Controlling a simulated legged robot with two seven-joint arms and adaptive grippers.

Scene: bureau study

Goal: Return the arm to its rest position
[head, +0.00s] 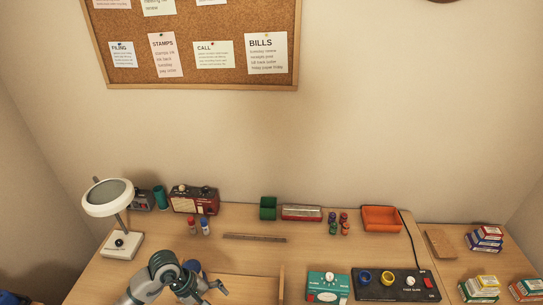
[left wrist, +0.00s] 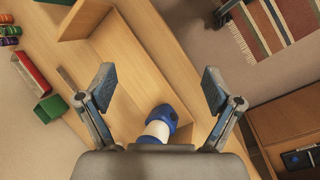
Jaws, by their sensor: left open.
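My left arm comes in at the bottom left of the head view, and its gripper (head: 212,287) is low over the front of the desk (head: 150,262). In the left wrist view the two fingers of this gripper (left wrist: 158,88) are wide apart, with nothing held between their tips. A blue and white rounded object (left wrist: 160,123) shows between the finger bases, close to the palm; I cannot tell what it is or whether it touches the gripper. My right gripper is not in view.
A magnifier lamp (head: 108,198), a red radio (head: 194,199), a green box (head: 268,208) and an orange tray (head: 381,218) stand along the desk. A patterned rug (left wrist: 275,25) lies on the floor.

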